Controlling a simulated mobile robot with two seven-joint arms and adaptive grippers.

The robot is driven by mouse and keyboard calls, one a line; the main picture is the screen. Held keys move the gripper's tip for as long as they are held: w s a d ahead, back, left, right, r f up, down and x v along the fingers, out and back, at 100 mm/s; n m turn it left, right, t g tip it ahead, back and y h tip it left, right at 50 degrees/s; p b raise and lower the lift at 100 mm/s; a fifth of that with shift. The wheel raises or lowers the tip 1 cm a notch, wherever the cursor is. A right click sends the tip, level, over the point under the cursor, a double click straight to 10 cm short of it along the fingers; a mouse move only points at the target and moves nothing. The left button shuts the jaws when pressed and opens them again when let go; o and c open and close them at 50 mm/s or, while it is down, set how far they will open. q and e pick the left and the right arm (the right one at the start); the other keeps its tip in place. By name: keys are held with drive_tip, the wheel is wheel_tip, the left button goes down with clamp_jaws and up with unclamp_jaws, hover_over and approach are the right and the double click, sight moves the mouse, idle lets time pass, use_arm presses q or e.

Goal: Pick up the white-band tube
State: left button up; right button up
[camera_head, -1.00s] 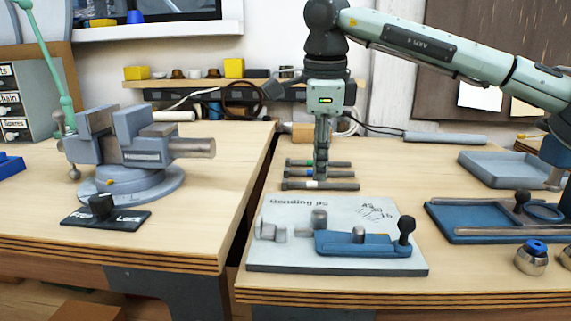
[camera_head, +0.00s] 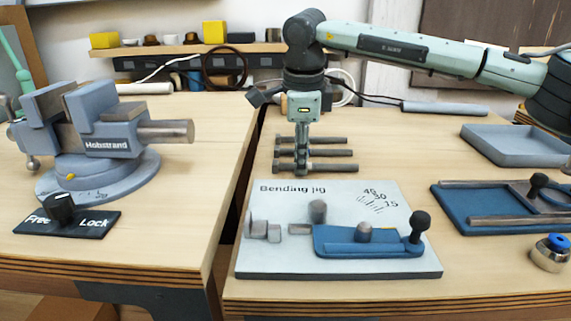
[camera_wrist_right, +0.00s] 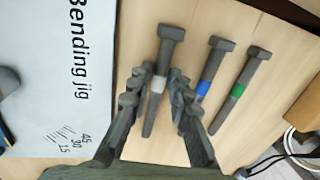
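The white-band tube (camera_wrist_right: 150,108) is a dark grey rod with a thick head and a pale band, lying on the bench. In the head view it is the nearest of three parallel tubes (camera_head: 335,168), and its band is hidden there. My right gripper (camera_wrist_right: 161,71) is open, with one finger on each side of the white-band tube near its band. In the head view my right gripper (camera_head: 301,170) points down at the left part of the tubes. I cannot tell whether the fingers touch the tube. My left gripper is not in view.
The blue-band tube (camera_wrist_right: 205,85) and green-band tube (camera_wrist_right: 241,84) lie alongside, the blue one close to a finger. The bending jig (camera_head: 270,215) is in front. A blue-grey tray (camera_head: 515,155) and a blue holder (camera_head: 450,212) are at right; a vise (camera_head: 100,150) is at left.

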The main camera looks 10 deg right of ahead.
drive_tip(key=shift+c, duration=0.3)
clamp_jaws()
drive_tip(key=shift+r, duration=0.1)
